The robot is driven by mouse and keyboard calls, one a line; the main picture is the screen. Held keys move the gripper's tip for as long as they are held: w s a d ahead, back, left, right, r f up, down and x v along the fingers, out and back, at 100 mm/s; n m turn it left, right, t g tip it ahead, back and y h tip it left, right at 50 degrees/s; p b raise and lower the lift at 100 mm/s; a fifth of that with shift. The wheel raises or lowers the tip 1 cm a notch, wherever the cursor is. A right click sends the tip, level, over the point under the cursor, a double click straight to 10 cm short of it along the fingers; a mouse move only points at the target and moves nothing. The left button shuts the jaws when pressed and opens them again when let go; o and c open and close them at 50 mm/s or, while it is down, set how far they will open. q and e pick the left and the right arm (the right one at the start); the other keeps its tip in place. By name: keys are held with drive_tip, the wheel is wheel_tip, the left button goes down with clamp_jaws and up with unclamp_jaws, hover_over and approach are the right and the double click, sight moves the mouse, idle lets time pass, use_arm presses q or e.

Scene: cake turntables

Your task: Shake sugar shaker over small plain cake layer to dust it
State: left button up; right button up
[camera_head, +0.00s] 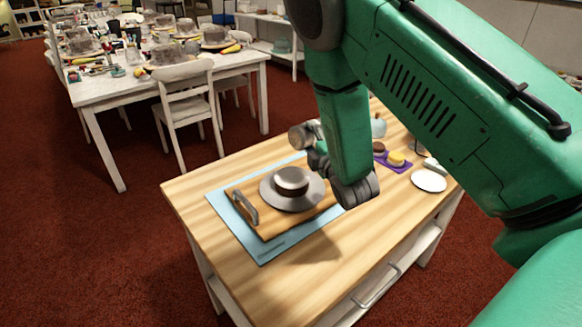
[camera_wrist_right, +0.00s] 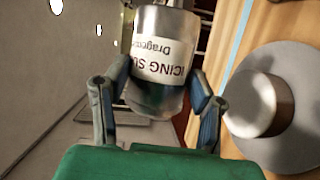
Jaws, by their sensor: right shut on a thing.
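A small round cake layer (camera_head: 292,179) sits on a grey turntable (camera_head: 288,203), which stands on a wooden board (camera_head: 268,222). In the right wrist view the cake (camera_wrist_right: 254,104) and the turntable disc (camera_wrist_right: 298,138) are at the right side. My right gripper (camera_wrist_right: 160,85) is shut on the sugar shaker (camera_wrist_right: 160,65), a metal can with a white label reading "ICING SU". In the head view the shaker (camera_head: 302,135) shows just behind the cake, partly hidden by my right arm, and looks tilted. No sugar is clearly seen falling. My left gripper is not in view.
The board has a metal handle (camera_head: 245,208) and lies on a blue mat (camera_head: 217,202) on a wooden table (camera_head: 195,185). A white plate (camera_head: 429,181) and a purple tray (camera_head: 400,166) lie at the right. A white table (camera_head: 100,90) with more turntables and a chair (camera_head: 187,100) stand behind.

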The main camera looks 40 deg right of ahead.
drive_tip(key=m+p, duration=0.2)
drive_tip(key=r+m+g+y+p, duration=0.1)
drive_tip(key=p, duration=0.1)
drive_tip(key=shift+d+r+m, duration=0.2)
drive_tip(key=shift+d+m, duration=0.15)
drive_tip(key=shift+m, duration=0.05)
wheel_tip(320, 180, up, 2)
drive_tip(key=m+g+y+p, duration=0.1)
drive_tip(key=m+y+p, duration=0.1)
drive_tip(key=m+p, duration=0.1)
drive_tip(key=m+y+p, duration=0.2)
drive_tip(key=m+p, duration=0.1)
drive_tip(key=m, duration=0.1)
drive_tip(key=shift+a+r+g+p, duration=0.15)
drive_tip(key=shift+g+p, duration=0.25)
drive_tip(key=shift+m+y+p, duration=0.35)
drive_tip(key=shift+m+y, duration=0.45)
drive_tip(key=shift+m, duration=0.3)
drive_tip(key=shift+a, duration=0.1)
